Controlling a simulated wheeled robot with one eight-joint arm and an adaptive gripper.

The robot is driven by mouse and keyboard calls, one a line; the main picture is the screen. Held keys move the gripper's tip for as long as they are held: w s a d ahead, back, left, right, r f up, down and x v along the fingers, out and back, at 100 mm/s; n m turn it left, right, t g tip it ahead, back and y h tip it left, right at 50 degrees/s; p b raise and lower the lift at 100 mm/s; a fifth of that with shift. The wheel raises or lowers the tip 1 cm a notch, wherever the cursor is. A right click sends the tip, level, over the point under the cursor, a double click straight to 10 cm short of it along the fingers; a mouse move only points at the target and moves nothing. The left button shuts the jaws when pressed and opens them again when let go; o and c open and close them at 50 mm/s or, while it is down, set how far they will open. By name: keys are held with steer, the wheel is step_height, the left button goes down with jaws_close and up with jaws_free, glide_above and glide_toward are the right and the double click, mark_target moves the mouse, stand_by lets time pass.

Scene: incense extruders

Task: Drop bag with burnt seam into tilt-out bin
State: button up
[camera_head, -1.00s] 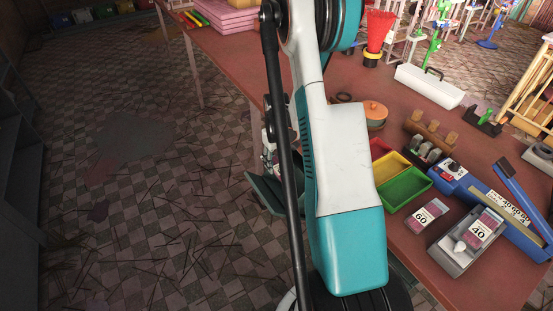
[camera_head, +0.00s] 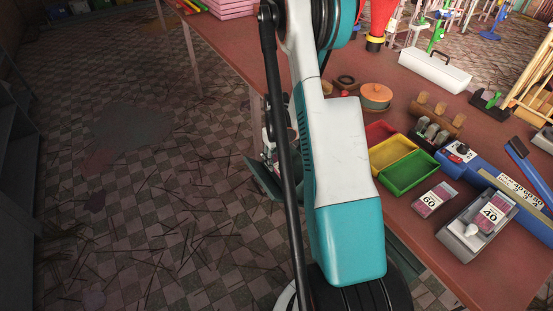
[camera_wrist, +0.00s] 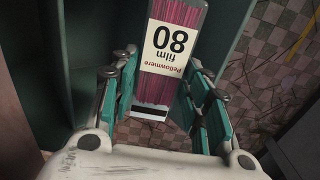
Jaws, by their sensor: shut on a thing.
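A bag of pink incense sticks (camera_wrist: 152,88) with a cream label reading "80 film Pellowmere" is between the fingers of my gripper (camera_wrist: 158,95) in the wrist view. My gripper is shut on it. A dark line beside a white band crosses the bag's end nearest my palm; I cannot tell whether it is burnt. A dark teal bin (camera_wrist: 77,50) surrounds the bag's far end at left and top. In the head view the teal tilted bin front (camera_head: 264,180) shows beside the table, left of my arm, which mostly hides the gripper.
The red-brown table (camera_head: 425,255) holds red, yellow and green trays (camera_head: 408,172), a bag marked 60 (camera_head: 434,200), a grey tray (camera_head: 465,247) with a bag marked 40 (camera_head: 492,214), and a blue sealer (camera_head: 485,170). The checkered floor at left is open.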

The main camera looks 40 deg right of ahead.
mark_target(277, 162)
steer(key=o, duration=1.1)
steer(key=shift+o, duration=0.2)
steer(key=shift+r, duration=0.1)
step_height(277, 162, up, 10)
steer(key=p, duration=0.5)
stand_by(0.8)
stand_by(0.4)
